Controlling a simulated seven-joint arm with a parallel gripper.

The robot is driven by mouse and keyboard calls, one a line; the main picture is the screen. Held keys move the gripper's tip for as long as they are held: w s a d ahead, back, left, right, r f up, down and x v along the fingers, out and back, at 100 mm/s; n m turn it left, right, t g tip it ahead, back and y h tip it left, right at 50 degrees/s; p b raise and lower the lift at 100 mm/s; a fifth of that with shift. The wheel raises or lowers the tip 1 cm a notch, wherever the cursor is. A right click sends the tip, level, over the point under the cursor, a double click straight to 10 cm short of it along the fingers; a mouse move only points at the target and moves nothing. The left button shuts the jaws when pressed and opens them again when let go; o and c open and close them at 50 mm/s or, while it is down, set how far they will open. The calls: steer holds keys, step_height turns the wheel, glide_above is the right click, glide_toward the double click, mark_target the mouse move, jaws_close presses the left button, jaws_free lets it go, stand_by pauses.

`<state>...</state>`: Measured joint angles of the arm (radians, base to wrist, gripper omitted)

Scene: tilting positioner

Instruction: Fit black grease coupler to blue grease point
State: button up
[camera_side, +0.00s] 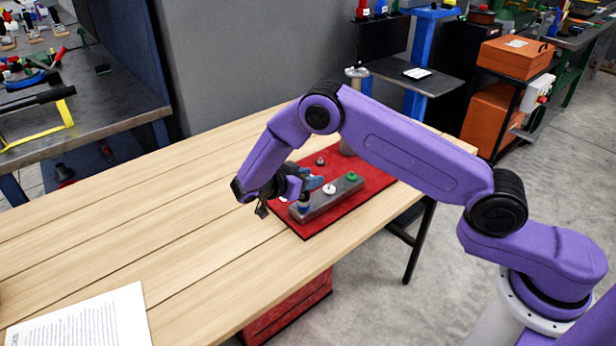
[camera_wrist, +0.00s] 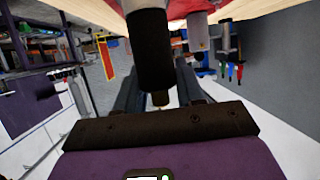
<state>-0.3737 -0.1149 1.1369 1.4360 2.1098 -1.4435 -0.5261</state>
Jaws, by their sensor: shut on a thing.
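My gripper (camera_side: 308,185) is over the left end of a grey metal block (camera_side: 318,203) in the side view. In the wrist view my gripper (camera_wrist: 158,82) is shut on the black grease coupler (camera_wrist: 151,50), a black cylinder with a small brass-coloured end. The blue grease point (camera_side: 303,207) shows as a small blue patch at the block's left end, directly below my gripper. I cannot tell whether coupler and grease point touch or are apart.
A white-topped point (camera_side: 329,189) and a green-topped point (camera_side: 351,176) stand on the same block, close to my gripper. The block is on a red mat (camera_side: 320,229) on the wooden table (camera_side: 130,215). A printed sheet (camera_side: 85,320) lies front left. The table's left side is mostly clear.

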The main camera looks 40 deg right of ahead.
steer(key=o, duration=1.2)
steer(key=v, duration=1.7)
steer(key=shift+a+r, duration=0.1)
steer(key=shift+a, duration=0.05)
steer(key=shift+w+r, duration=0.1)
